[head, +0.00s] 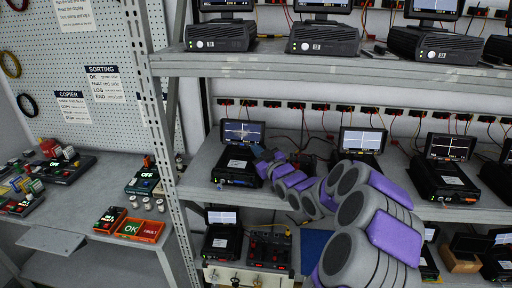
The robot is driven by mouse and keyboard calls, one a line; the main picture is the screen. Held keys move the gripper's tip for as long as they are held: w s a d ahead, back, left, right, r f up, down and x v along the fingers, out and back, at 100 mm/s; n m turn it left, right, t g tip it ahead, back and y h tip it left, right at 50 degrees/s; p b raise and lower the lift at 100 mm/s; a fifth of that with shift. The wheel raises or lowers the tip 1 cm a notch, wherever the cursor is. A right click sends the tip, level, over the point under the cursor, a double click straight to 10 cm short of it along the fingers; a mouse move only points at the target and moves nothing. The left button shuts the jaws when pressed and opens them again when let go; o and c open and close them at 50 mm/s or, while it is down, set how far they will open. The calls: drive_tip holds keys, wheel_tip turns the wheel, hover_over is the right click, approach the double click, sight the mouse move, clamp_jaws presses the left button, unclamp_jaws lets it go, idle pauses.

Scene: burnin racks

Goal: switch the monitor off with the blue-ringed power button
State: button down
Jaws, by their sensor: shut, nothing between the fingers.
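A black monitor unit (240,133) stands on the middle shelf. Its raised screen is lit and shows a bright trace. Its boxy base (236,164) has a pale label on top and a small blue patch low on its front. The picture is too small to tell whether the patch is the blue-ringed power button. My gripper (264,158) is at the base's right side, at the end of my grey and purple arm, shut and empty. I cannot tell whether it touches the base. The arm hides part of the shelf to the right.
More lit units stand along the shelf, including one (361,139) behind my arm and one (449,148) further right. A rack post (160,120) rises at left. Below are a smaller unit (223,236) and another shelf. A left bench holds orange trays (130,228).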

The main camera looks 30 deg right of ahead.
drive_tip(key=shift+w+d, duration=0.15)
drive_tip(key=shift+d, duration=0.25)
drive_tip(key=shift+a, duration=0.1)
drive_tip(key=shift+w+f+p, duration=0.1)
drive_tip(key=shift+w+p, duration=0.05)
drive_tip(key=shift+p, duration=0.15)
drive_tip(key=shift+s+a+b, duration=0.35)
drive_tip(key=shift+s+b, duration=0.05)
drive_tip(key=shift+b, duration=0.05)
drive_tip(key=shift+a, duration=0.1)
drive_tip(key=shift+s+r, duration=0.1)
drive_tip(key=shift+r, duration=0.1)
